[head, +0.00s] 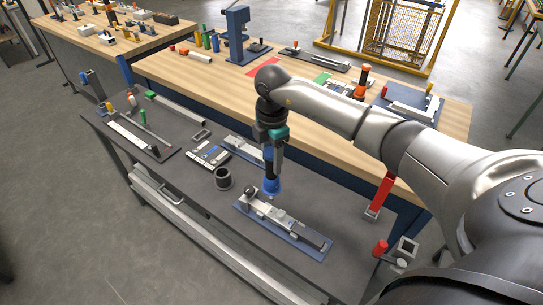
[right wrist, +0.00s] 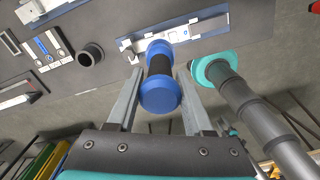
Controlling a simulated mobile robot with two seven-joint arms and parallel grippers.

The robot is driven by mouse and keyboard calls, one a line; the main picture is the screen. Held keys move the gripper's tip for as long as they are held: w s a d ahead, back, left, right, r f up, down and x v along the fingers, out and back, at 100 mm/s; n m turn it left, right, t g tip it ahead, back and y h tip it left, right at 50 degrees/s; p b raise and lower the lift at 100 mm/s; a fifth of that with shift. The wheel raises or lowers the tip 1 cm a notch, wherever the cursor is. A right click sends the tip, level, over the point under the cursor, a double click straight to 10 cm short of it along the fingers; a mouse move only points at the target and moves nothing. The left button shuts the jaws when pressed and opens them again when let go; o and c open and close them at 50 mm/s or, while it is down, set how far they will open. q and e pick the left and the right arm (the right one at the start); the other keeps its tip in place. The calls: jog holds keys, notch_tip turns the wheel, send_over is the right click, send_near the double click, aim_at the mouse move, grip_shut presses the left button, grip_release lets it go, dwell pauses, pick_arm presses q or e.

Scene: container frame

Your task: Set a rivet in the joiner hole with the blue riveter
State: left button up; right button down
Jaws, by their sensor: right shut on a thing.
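The blue riveter (head: 270,182), blue with a black middle, hangs upright in my right gripper (head: 271,153). Its lower end is over the left part of the joiner fixture, a blue plate (head: 319,252) with a grey metal joiner (head: 285,222) on the dark bench. I cannot tell whether the tip touches the joiner. In the right wrist view the riveter (right wrist: 160,93) is between the two fingers, and the joiner (right wrist: 200,32) lies beyond it. The hole and any rivet are hidden or too small to see. My left gripper is not in view.
A dark cup (head: 223,179) stands left of the fixture, near a tray of small parts (head: 208,152). Another plate with parts (head: 243,148) lies behind. A wooden bench (head: 190,68) with tools and a blue press (head: 237,35) runs behind the dark bench (head: 190,205).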

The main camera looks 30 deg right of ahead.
aim_at(272, 179)
notch_tip(272, 179, down, 5)
jog(key=b, duration=0.3)
jog(key=shift+r+b, duration=0.2)
jog(key=shift+b, duration=0.2)
jog(key=shift+f+b, duration=0.4)
jog(key=shift+f, duration=0.25)
jog(key=shift+p, duration=0.4)
jog(key=shift+f+b, duration=0.65)
jog(key=shift+f, duration=0.35)
dwell(0.5)
notch_tip(272, 179, up, 8)
jog(key=p, duration=0.7)
jog(key=shift+f, duration=0.1)
dwell(0.6)
